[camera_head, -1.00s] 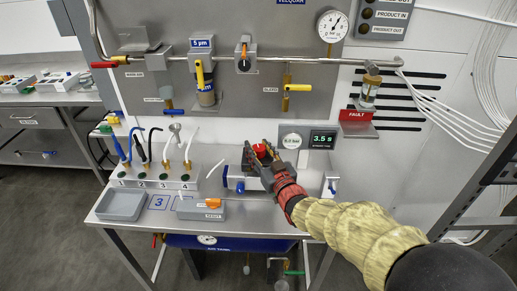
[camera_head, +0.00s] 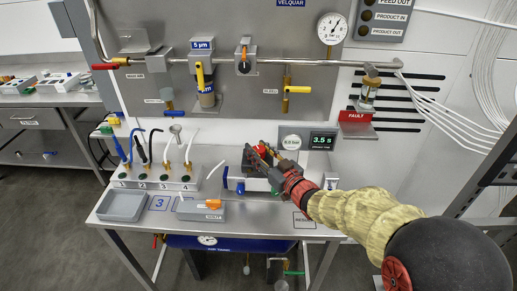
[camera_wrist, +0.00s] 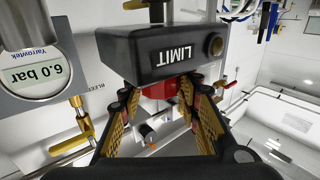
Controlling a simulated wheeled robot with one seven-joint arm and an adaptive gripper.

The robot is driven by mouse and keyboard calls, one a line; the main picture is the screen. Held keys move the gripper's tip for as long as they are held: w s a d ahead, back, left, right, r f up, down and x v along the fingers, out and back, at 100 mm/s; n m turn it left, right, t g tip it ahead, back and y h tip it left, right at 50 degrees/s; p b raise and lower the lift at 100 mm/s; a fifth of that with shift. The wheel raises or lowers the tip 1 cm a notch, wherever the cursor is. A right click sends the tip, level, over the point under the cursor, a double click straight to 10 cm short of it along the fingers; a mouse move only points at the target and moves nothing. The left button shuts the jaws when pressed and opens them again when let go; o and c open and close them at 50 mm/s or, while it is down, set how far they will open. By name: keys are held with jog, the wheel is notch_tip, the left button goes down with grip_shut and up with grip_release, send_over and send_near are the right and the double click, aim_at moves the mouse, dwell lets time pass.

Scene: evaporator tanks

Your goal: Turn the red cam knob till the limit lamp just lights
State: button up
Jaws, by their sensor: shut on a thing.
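The red cam knob (camera_wrist: 158,88) shows between the fingers of my gripper (camera_wrist: 163,98), just below the black box in the wrist view. The fingers are closed on its two sides and hide much of it. In the head view the red knob (camera_head: 261,149) shows at the tips of my gripper (camera_head: 258,156), over the bench. The black box labelled LIMIT (camera_wrist: 150,52) fills the upper middle of the wrist view, its lettering upside down.
A gauge reading 6.0 bar (camera_wrist: 40,75) stands close at the left in the wrist view. The display (camera_head: 322,141) reads 3.5 s. A blue-ended fitting (camera_head: 238,187), a grey tray (camera_head: 122,205) and several tubes (camera_head: 160,165) sit left of my gripper.

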jog(key=shift+w+r+n+g+y+p, duration=0.1)
jog(key=shift+r+n+g+y+p, duration=0.1)
jog(key=shift+n+g+y+p, duration=0.8)
jog(key=shift+f+n+g+y, duration=0.1)
jog(key=shift+n+g+y, duration=0.2)
jog(key=shift+g+y, duration=0.15)
jog(key=o, duration=1.1)
jog(key=shift+f, duration=0.1)
jog(key=shift+o, duration=0.3)
jog(key=v, duration=1.2)
jog(key=shift+f, duration=0.1)
